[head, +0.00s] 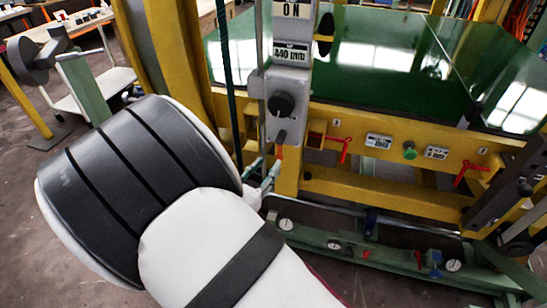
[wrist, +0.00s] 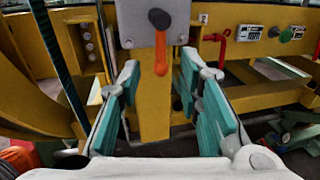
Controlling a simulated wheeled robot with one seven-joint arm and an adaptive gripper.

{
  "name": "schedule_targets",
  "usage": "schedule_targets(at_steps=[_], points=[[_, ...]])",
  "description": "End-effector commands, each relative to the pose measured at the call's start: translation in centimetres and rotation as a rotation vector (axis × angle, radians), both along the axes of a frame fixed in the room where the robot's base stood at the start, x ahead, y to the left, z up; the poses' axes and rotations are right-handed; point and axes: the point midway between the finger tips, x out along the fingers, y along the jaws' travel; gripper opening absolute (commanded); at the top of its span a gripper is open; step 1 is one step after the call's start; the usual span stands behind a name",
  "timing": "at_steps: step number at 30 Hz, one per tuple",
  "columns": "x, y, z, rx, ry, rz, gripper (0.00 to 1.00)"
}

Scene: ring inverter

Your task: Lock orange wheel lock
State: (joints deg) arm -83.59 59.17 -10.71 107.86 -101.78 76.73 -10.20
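The orange wheel lock is a small orange lever (wrist: 161,56) hanging straight down from a dark round pivot on a grey plate (wrist: 135,22) in the wrist view. In the head view its orange tip (head: 279,152) shows small below the grey box, just past my gripper (head: 263,178). In the wrist view my gripper (wrist: 160,82) is open, with teal-padded fingers spread left and right. The lever lies between the fingertips in the picture, slightly above their middle. Nothing is held. I cannot tell whether the lever is within finger depth, and no contact shows.
A black knob (head: 281,104) sits on the grey box above the lever. A yellow beam (head: 340,120) runs right, with red handles (head: 345,146) and a green button (head: 410,150). A green rail with gauges (head: 380,258) lies low. A dark green rope (wrist: 58,60) hangs at left.

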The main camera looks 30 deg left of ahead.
Motion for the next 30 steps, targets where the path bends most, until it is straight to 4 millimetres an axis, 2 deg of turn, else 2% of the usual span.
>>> schedule_targets(at_steps=[3, 10, 15, 30], points=[[-2.4, 0.0, 0.1, 0.000, 0.000, 0.002, 0.32], [-5.1, -0.1, 0.1, 0.001, 0.000, 0.001, 0.32], [-5.6, -0.2, 0.1, 0.001, 0.000, -0.001, 0.32], [-5.4, -0.3, 0.3, 0.003, 0.001, -0.005, 0.32]])
